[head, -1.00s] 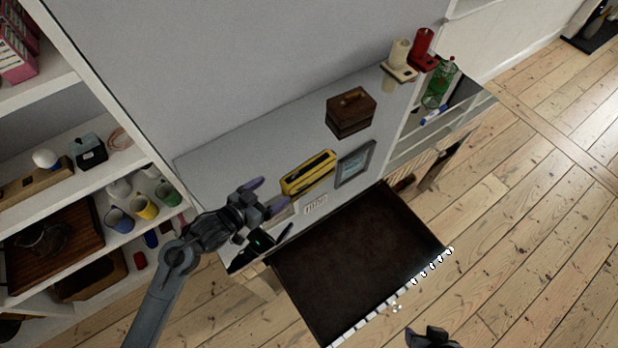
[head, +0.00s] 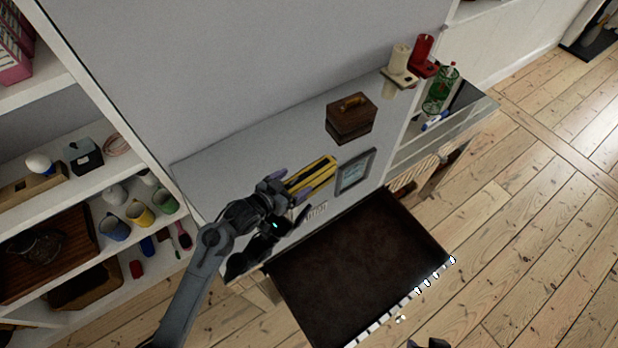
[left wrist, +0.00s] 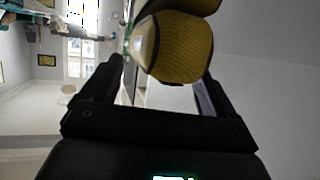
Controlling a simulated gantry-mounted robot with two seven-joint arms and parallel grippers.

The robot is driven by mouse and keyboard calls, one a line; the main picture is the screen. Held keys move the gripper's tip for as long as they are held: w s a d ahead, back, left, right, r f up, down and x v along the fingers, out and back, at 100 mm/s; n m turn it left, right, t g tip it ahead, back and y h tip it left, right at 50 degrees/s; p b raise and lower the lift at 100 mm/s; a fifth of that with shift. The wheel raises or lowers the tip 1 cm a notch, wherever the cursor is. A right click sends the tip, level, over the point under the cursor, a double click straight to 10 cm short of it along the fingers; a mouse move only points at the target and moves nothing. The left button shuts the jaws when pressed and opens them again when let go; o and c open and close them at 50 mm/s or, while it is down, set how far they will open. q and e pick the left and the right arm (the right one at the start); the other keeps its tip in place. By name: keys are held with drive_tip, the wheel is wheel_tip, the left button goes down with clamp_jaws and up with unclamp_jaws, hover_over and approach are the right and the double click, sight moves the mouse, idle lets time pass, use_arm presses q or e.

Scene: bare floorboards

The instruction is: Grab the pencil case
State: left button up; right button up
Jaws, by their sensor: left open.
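In the left wrist view the yellow rounded end of the pencil case (left wrist: 178,47) is ahead, between the two spread fingers (left wrist: 152,95). I cannot tell whether a finger touches it. Only a dark tip of my right gripper (head: 432,343) shows at the bottom edge of the head view.
A brown wooden box (head: 350,122) stands behind the pencil case and a picture frame (head: 355,171) to its right. A dark drawer or board (head: 355,265) juts out in front. Candles (head: 422,52) and a green bottle (head: 440,88) stand at the right end.

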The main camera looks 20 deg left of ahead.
use_arm(q)
drive_tip(key=shift+w+f, duration=0.1)
drive_tip(key=shift+w, duration=0.05)
drive_tip(key=shift+c, duration=0.4)
drive_tip(key=c, duration=1.1)
